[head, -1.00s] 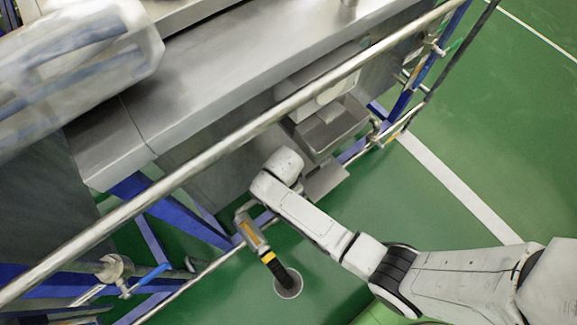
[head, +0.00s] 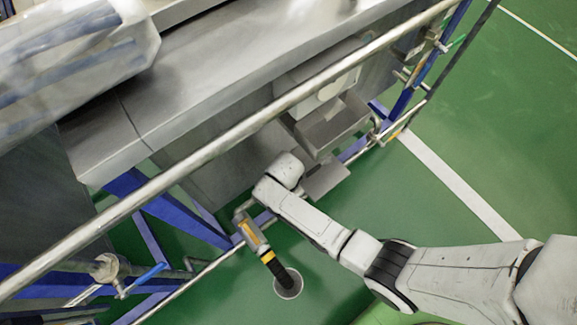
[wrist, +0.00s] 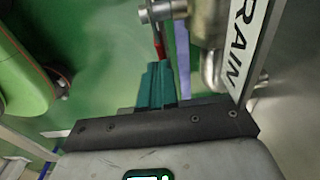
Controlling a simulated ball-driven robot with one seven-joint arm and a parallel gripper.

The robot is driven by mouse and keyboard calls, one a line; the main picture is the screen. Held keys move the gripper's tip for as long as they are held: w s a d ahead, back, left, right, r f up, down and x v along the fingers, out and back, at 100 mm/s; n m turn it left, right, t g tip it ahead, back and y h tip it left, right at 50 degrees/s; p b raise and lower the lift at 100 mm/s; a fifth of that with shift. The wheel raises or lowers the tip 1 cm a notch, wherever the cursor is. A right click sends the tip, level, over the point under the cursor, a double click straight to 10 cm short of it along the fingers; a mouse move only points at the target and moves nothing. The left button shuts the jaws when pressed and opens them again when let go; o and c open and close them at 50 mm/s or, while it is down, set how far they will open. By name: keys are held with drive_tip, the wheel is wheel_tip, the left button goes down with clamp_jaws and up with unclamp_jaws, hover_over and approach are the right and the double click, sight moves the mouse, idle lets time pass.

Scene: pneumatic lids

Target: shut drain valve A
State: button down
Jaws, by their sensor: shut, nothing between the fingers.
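In the wrist view, a steel valve body (wrist: 163,9) sits at the top, with a narrow red handle (wrist: 158,38) pointing down from it. My gripper (wrist: 158,66) has teal fingers, shut and empty, with their tips close to the handle's end; I cannot tell whether they touch. A sign (wrist: 238,50) reading "RAIN", its first letter cut off, stands just right of the valve. In the head view, my arm hides the gripper and the red handle. The drain pipe (head: 252,236) ends in a black hose above a round floor drain (head: 289,284).
A long steel rail (head: 190,175) crosses in front of the steel machine (head: 210,60). A valve with a blue handle (head: 150,275) is at lower left. Blue frame legs (head: 150,200) stand under the machine. Green floor (head: 480,130) is clear at right.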

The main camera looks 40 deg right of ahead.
drive_tip(key=shift+f, duration=0.35)
drive_tip(key=shift+a+f+b, duration=0.15)
drive_tip(key=shift+f+b, duration=0.45)
drive_tip(key=shift+f, duration=0.9)
drive_tip(key=shift+a+f+y, duration=0.2)
drive_tip(key=shift+f+y, duration=0.15)
drive_tip(key=shift+y, duration=0.25)
drive_tip(key=shift+d+r+h, duration=0.1)
drive_tip(key=shift+r+h, duration=0.25)
drive_tip(key=shift+h, duration=0.25)
wheel_tip(320, 180, up, 24)
drive_tip(key=p, duration=0.5)
drive_tip(key=shift+a+p, duration=0.35)
drive_tip(key=shift+p, duration=0.05)
